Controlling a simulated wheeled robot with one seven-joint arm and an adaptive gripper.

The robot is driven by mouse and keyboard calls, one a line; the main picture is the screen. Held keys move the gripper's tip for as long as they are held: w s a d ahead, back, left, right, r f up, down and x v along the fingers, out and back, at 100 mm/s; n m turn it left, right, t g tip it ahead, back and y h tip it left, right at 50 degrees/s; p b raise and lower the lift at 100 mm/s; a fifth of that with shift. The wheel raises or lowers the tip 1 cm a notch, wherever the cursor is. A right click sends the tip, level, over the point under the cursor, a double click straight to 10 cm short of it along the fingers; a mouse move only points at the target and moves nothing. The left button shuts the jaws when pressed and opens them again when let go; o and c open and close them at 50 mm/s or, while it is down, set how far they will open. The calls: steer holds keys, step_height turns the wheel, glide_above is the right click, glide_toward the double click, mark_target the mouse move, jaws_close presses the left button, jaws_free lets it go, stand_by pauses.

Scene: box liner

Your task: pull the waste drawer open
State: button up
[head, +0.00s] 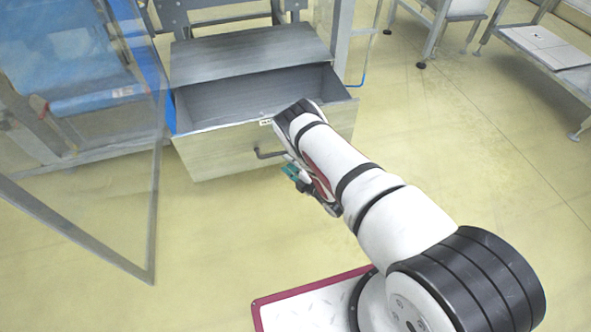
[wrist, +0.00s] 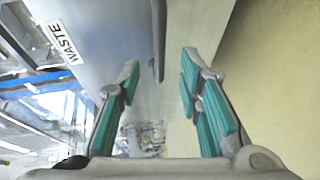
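The waste drawer (head: 215,152) is a grey box front that stands pulled out from its cabinet (head: 250,55), with its grey inside showing from above. Its dark bar handle (head: 266,154) is on the front, partly hidden by my arm. In the wrist view, the drawer front (wrist: 110,35) carries a "WASTE" label (wrist: 66,42), and the handle (wrist: 158,40) shows ahead, between the lines of my fingers. My gripper (wrist: 160,78) is open, its teal-padded fingers apart with nothing between them. In the head view my gripper (head: 292,178) is just in front of the drawer, near the handle.
A clear panel with a grey frame (head: 152,230) stands at the left, near the drawer's side. Blue-covered equipment (head: 70,70) is behind it. A bench (head: 545,45) stands at the far right. The yellow floor (head: 470,130) right of the drawer is clear.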

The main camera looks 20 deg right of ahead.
steer(key=shift+v, duration=2)
